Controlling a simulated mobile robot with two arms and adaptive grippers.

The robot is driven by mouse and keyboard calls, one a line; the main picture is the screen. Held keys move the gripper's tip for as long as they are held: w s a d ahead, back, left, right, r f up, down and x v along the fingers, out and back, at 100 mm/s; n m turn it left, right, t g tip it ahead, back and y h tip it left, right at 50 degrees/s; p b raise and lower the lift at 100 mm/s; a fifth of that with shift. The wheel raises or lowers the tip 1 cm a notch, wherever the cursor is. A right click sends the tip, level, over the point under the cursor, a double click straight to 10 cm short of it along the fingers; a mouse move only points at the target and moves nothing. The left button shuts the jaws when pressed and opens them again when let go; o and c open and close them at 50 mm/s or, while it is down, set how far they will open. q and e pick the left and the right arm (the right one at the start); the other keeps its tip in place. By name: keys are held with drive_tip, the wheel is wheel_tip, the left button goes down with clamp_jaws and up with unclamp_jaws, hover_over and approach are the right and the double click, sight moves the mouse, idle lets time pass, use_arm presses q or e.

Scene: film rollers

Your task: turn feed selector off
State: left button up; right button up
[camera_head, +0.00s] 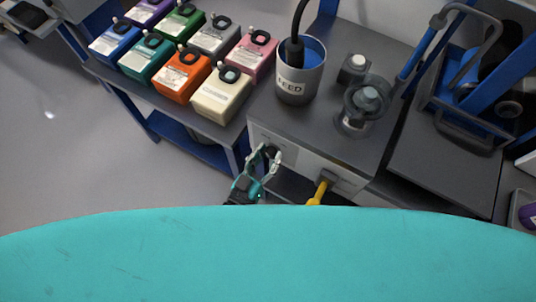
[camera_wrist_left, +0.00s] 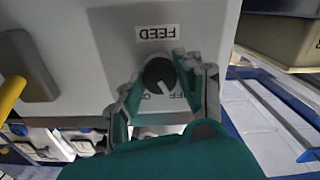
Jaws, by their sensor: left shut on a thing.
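The feed selector (camera_wrist_left: 160,76) is a round black knob with a white pointer line on a light panel. Lettering at the knob's other side is partly hidden. My left gripper (camera_wrist_left: 158,84) has its fingers on both sides of the knob and is shut on it. In the head view my left gripper (camera_head: 264,163) is at the front panel of the grey cabinet, and its fingers partly hide the knob. My right gripper is not in view.
A grey cup marked FEED (camera_head: 299,80) holds a black hose on the cabinet top (camera_head: 330,122). A yellow handle (camera_head: 318,191) sticks out of the panel to the right. Several coloured containers (camera_head: 182,74) stand on the bench at left.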

use_arm(q)
drive_tip(key=shift+n, duration=0.5)
drive_tip(key=o, duration=1.1)
drive_tip(key=shift+o, duration=0.2)
drive_tip(key=v, duration=1.2)
